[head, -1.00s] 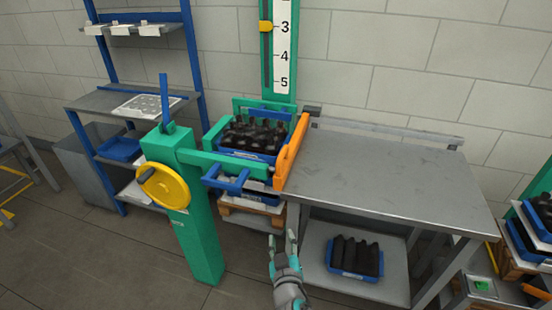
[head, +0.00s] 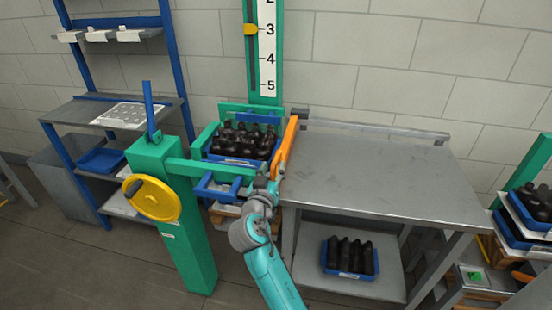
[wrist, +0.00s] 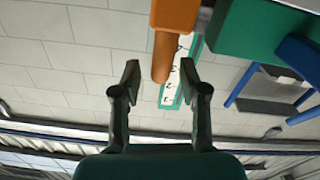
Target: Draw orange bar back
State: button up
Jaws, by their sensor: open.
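The orange bar (head: 287,147) stands along the left edge of the grey table, beside the blue crate of dark bottles (head: 240,142). In the head view my gripper (head: 268,182) is at the near end of the bar, and my arm hides part of that end. In the wrist view the bar (wrist: 174,35) comes down from the top, and its rounded end lies between and slightly beyond the open fingers of my gripper (wrist: 162,75). I see no contact between the fingers and the bar.
The grey table (head: 380,175) is bare. A blue crate of bottles (head: 349,258) sits on its lower shelf. A scale (head: 267,50) rises behind.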

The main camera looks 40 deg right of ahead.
aim_at(278, 154)
jog(key=x, duration=0.5)
jog(key=shift+w+d, duration=0.2)
jog(key=shift+d, duration=0.1)
grip_shut()
